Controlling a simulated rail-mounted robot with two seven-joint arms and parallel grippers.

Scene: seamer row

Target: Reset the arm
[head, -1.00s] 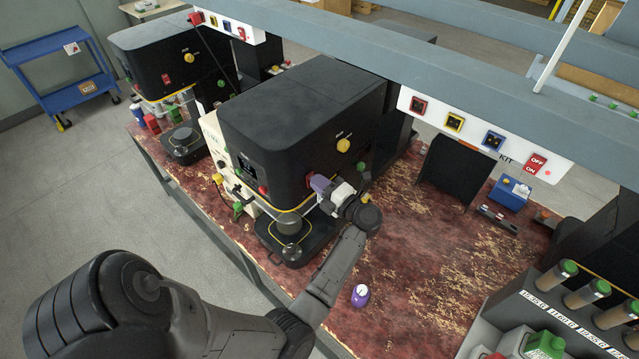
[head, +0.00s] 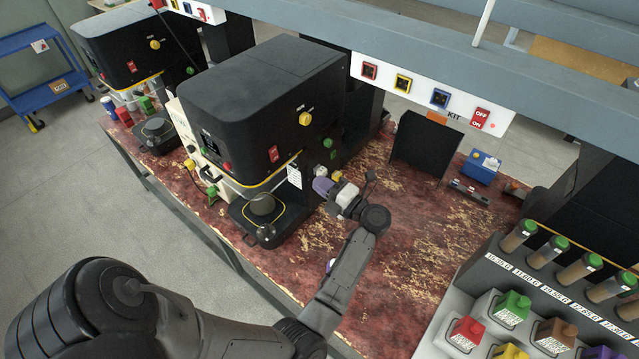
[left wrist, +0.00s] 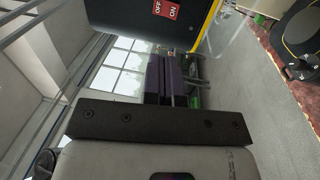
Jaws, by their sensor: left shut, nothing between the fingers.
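My left arm reaches in from the lower left over the red worktop. Its gripper (head: 324,187), with purple fingers, is just right of the middle black seamer (head: 262,115), above the worktop. The fingers are shut with nothing between them. They also show in the left wrist view (left wrist: 164,80), with the seamer's edge and its OFF/ON plate above them. My right gripper is not in view.
A second seamer (head: 125,50) stands at the far left. A dark panel (head: 425,147) and a blue box (head: 483,168) stand at the back right. The worktop's middle right is clear.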

